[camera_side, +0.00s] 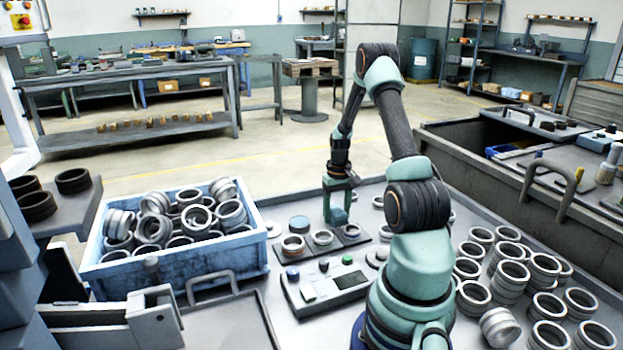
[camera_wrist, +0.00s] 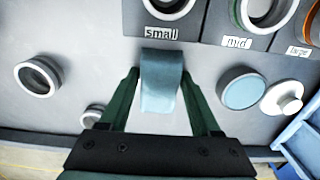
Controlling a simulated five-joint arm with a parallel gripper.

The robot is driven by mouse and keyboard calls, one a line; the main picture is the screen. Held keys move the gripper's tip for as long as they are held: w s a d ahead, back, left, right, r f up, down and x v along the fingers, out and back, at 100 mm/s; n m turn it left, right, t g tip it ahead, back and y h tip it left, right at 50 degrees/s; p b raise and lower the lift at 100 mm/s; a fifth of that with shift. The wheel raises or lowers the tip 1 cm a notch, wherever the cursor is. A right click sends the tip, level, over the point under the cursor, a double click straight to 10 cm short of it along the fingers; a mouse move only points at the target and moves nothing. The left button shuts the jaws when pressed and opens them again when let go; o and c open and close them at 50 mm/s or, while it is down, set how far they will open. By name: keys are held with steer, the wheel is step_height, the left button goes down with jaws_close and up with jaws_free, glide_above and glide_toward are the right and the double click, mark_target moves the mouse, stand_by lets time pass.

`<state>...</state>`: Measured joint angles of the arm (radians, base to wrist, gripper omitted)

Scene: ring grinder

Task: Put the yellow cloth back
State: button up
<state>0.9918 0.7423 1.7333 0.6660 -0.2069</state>
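I see no yellow cloth in either view. A folded light-blue piece that looks like a cloth (camera_wrist: 162,80) is between the fingers of my gripper (camera_wrist: 161,72) in the wrist view, with the fingertips against its two sides. In the side view my gripper (camera_side: 340,190) points down near the middle of the grey table, and the blue cloth (camera_side: 338,214) shows at its fingertips. I cannot tell whether the cloth touches the table. It is close to the plate labelled small (camera_wrist: 180,30).
Plates labelled mid (camera_wrist: 237,42) and large (camera_wrist: 299,50) lie beside the small one. A blue crate (camera_side: 170,275) of rings stands left. Several loose rings (camera_side: 510,275) cover the table's right. A control box (camera_side: 325,288) lies in front, and a round blue-topped pot (camera_wrist: 241,90) is near.

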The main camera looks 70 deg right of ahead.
mark_target(337, 210)
steer(key=o, duration=0.4)
step_height(337, 210, up, 11)
steer(key=w+a+r+n+t+h, duration=0.1)
steer(key=w+a+r+n, duration=0.1)
steer(key=w+a+r, duration=0.55)
steer(key=s+a+r+n+t, duration=0.1)
steer(key=a+r+n, duration=0.1)
steer(key=a, duration=0.7)
steer(key=s+a+r+n+t, duration=0.1)
steer(key=a+r+n+t, duration=0.1)
steer(key=a, duration=0.8)
steer(key=s+a+r+n+t+y, duration=0.1)
steer(key=a+r+n, duration=0.1)
steer(key=a, duration=0.8)
steer(key=shift+r+n+t, duration=0.15)
steer(key=shift+n+t, duration=0.15)
steer(key=shift+n, duration=0.2)
